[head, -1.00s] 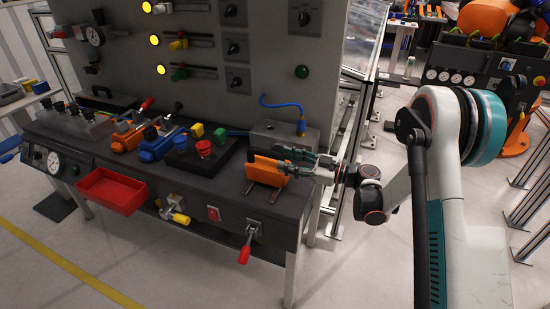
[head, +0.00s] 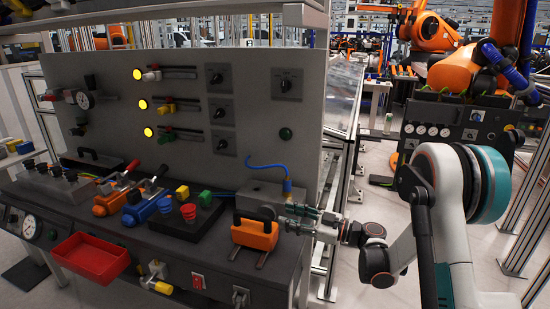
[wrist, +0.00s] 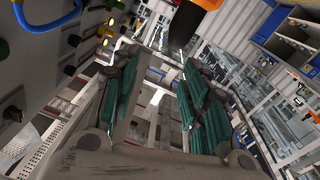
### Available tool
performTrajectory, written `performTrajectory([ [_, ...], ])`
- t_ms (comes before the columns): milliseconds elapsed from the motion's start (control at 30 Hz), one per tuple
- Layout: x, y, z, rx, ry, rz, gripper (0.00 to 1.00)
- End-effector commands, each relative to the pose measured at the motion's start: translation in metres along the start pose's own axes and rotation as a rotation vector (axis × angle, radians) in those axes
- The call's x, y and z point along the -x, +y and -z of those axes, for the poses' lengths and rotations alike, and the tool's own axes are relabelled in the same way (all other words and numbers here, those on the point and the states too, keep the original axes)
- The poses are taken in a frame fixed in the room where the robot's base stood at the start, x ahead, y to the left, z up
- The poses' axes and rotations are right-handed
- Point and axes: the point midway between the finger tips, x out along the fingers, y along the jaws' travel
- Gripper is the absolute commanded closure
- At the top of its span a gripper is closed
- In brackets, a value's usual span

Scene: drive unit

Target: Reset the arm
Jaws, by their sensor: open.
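My gripper (head: 290,215), with green-padded fingers, points left over the right end of the dark workbench (head: 222,262). It is open. In the wrist view the two fingers (wrist: 158,90) stand apart with nothing between them. An orange block with a black handle (head: 255,234) stands on the bench just left of the fingertips. I cannot tell whether they touch it. My arm reaches in from the right of the head view, bent at the elbow.
A grey panel (head: 110,130) with lit yellow lamps, sliders and knobs rises behind the bench. A grey box (head: 262,194) with a blue cable stands behind my gripper. Levers, buttons and a red tray (head: 90,258) lie left. Open floor (head: 350,285) shows right of the bench.

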Motion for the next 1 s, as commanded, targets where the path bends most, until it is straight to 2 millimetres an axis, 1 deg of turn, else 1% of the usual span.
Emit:
performTrajectory([
  [33, -0.002, 0.01, 0.02, 0.014, 0.017, -0.042, 0.59],
  [67, -0.002, 0.017, 0.033, 0.026, 0.029, -0.075, 0.59],
  [133, -0.002, 0.037, 0.065, 0.053, 0.055, -0.166, 0.59],
  [167, 0.0, 0.045, 0.079, 0.065, 0.065, -0.207, 0.59],
  [200, 0.002, 0.056, 0.098, 0.078, 0.077, -0.263, 0.59],
  [267, 0.007, 0.07, 0.124, 0.094, 0.091, -0.346, 0.59],
  [300, 0.011, 0.079, 0.14, 0.102, 0.096, -0.401, 0.59],
  [400, 0.025, 0.098, 0.177, 0.114, 0.101, -0.537, 0.59],
  [500, 0.043, 0.112, 0.209, 0.112, 0.09, -0.668, 0.59],
  [600, 0.064, 0.12, 0.233, 0.1, 0.064, -0.793, 0.59],
  [733, 0.094, 0.121, 0.255, 0.063, 0.008, -0.941, 0.59],
  [867, 0.125, 0.112, 0.266, 0.008, -0.072, -1.068, 0.59],
  [967, 0.149, 0.098, 0.267, -0.048, -0.148, -1.15, 0.59],
  [1000, 0.159, 0.09, 0.266, -0.073, -0.182, -1.178, 0.59],
])
